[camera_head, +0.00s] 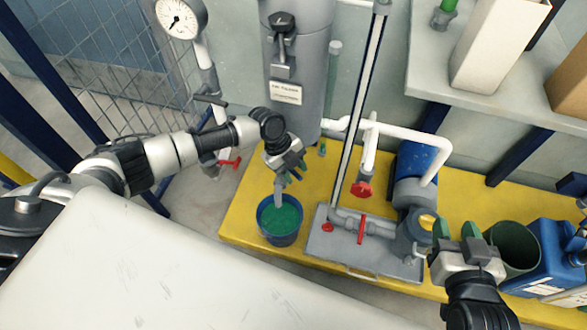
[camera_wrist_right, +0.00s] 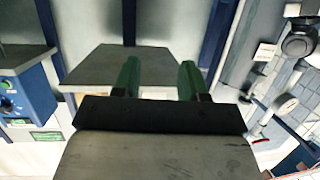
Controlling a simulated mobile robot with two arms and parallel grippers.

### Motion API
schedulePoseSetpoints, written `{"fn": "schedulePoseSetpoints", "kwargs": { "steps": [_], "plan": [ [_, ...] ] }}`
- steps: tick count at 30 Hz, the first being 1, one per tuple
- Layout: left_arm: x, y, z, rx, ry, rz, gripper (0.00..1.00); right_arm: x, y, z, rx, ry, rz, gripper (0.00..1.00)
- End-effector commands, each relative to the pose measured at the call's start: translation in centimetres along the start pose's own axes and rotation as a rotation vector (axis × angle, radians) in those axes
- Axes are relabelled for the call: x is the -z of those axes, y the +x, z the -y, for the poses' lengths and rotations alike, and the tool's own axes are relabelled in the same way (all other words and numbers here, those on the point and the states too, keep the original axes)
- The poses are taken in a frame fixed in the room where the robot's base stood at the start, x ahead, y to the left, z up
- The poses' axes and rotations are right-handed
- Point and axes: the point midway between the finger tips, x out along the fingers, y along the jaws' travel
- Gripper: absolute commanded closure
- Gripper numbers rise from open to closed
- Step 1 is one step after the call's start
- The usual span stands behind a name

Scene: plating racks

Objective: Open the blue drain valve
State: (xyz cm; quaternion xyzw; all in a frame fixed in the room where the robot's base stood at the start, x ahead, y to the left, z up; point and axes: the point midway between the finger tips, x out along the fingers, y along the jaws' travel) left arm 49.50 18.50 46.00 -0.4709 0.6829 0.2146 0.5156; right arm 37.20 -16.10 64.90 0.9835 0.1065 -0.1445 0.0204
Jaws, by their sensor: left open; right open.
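My left gripper (camera_head: 290,171) is open, pointing down just below the grey cylindrical tank (camera_head: 298,65), beside a grey spout (camera_head: 279,192). A small dark blue part shows around its fingertips; I cannot tell whether this is the blue drain valve's handle or part of the gripper, nor whether they touch. The spout points down at a blue bucket (camera_head: 283,240) with green contents. My right gripper (camera_head: 457,231) is open and empty at the lower right, with its green fingers (camera_wrist_right: 130,77) apart in the right wrist view.
Red-handled valves (camera_head: 361,189) sit on piping over a grey tray (camera_head: 322,247) on the yellow platform (camera_head: 240,222). A dark green container (camera_head: 513,247) and a blue jerrycan (camera_head: 553,258) stand near my right gripper. A pressure gauge (camera_head: 180,18) is at upper left.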

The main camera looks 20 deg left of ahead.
Motion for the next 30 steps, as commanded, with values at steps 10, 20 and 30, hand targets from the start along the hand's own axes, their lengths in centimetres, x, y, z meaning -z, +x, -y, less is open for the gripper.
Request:
{"fn": "schedulePoseSetpoints", "kwargs": {
  "steps": [10, 20, 30],
  "plan": [
    [0.6, -1.6, 0.4, 0.001, 0.001, 0.001, 0.59, -1.5, -0.7, -0.3, -0.007, 0.000, 0.132, 0.57],
    [5.0, -4.3, 2.1, 0.001, 0.006, -0.003, 0.59, -6.6, -4.3, -1.2, -0.033, 0.005, 0.559, 0.57],
    [11.8, -5.0, 4.7, 0.000, 0.004, -0.001, 0.59, -10.1, -10.1, -1.9, -0.056, 0.019, 0.965, 0.57]
  ]
}}
